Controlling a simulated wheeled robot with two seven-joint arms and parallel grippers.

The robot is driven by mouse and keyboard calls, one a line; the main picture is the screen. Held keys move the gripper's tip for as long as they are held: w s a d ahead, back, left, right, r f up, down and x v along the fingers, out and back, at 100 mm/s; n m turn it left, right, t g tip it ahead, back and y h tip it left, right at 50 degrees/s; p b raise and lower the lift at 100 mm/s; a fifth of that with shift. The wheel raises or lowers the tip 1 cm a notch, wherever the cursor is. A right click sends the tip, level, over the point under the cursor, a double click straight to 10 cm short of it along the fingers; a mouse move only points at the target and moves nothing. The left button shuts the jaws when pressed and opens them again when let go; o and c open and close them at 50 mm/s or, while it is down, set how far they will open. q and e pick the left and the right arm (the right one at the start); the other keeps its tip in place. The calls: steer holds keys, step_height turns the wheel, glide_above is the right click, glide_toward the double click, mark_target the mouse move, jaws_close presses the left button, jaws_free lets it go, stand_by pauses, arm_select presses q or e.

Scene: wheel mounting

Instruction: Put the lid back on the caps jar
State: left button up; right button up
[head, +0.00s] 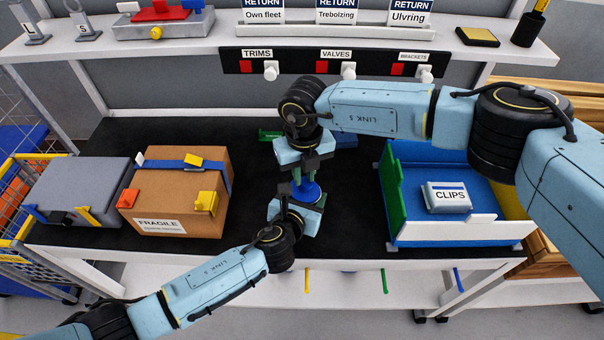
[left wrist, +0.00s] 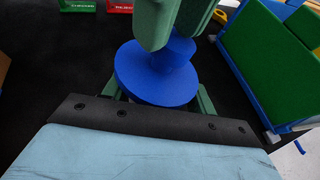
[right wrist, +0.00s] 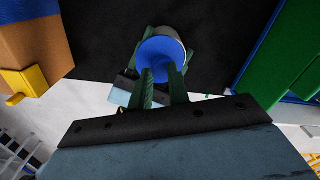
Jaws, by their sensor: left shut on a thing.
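A blue lid (left wrist: 150,75), a wide disc with a narrower knob, is at the middle of the bench. It also shows in the head view (head: 308,191) and right wrist view (right wrist: 160,52). My left gripper (head: 304,200) is beneath it, shut on what seems to be the caps jar; the lid and fingers mostly hide this. My right gripper (head: 303,178) points down from above, its green fingers on either side of the knob. They stand apart in the right wrist view (right wrist: 162,75); whether they press on the knob is unclear. I cannot tell if the lid is seated.
A taped cardboard box (head: 172,205) and a grey case (head: 80,190) stand on the left. A blue bin (head: 425,205) with a CLIPS pack (head: 447,197) is on the right.

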mark_target(303, 181)
steer(key=shift+r, duration=1.55)
arm_select(q)
steer(key=o, duration=1.4)
steer(key=shift+f, duration=0.1)
steer(key=shift+o, duration=0.2)
arm_select(e)
steer(key=shift+a, duration=0.1)
arm_select(q)
steer(key=p+v, duration=0.3)
steer(key=v, duration=1)
steer(key=shift+s, duration=0.2)
arm_select(e)
step_height(303, 181, up, 3)
steer(key=shift+f, duration=0.1)
arm_select(q)
steer(key=shift+a, duration=0.1)
